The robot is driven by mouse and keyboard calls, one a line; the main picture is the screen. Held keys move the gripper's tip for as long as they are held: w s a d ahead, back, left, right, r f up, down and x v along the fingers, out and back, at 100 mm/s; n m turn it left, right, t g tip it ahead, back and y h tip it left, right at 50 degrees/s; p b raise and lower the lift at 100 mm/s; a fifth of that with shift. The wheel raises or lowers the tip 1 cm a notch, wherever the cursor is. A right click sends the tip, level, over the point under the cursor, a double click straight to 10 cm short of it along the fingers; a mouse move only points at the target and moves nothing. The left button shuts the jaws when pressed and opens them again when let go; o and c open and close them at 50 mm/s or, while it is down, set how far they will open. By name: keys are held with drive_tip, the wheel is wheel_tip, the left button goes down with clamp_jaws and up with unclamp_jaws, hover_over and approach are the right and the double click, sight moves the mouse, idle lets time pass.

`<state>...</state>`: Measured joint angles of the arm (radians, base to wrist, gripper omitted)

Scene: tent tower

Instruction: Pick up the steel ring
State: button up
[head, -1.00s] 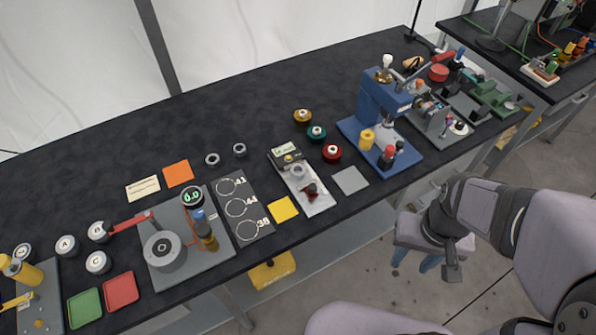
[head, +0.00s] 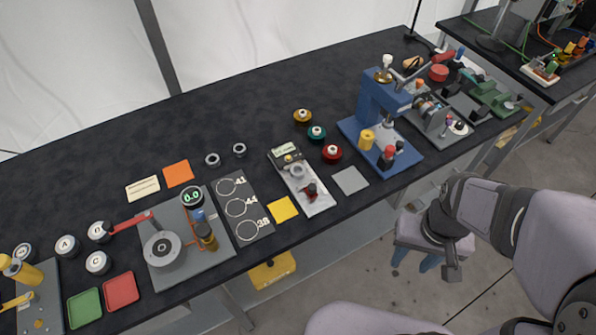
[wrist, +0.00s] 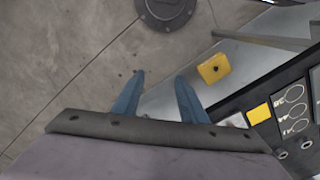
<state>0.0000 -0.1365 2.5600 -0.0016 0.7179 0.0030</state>
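Two small grey metal rings lie on the dark bench in the head view, a left one (head: 212,159) and a right one (head: 239,150), behind the black size card (head: 240,207). I cannot tell from looks which is steel. Two small round grey shapes, likely these rings, show at the lower right of the wrist view (wrist: 306,143). My gripper (head: 415,263) hangs over the floor in front of the bench, well away from the rings. Its blue fingers are spread with nothing between them in the wrist view (wrist: 158,97).
A grey fixture with a dial (head: 165,250) and red lever stands left of the card. A small scale-like device (head: 300,185), coloured spools (head: 316,132) and a blue press (head: 375,115) stand right. A yellow box (head: 272,270) is below the bench edge. The bench behind the rings is clear.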

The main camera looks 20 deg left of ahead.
drive_tip(key=o, duration=0.4)
drive_tip(key=shift+o, duration=0.2)
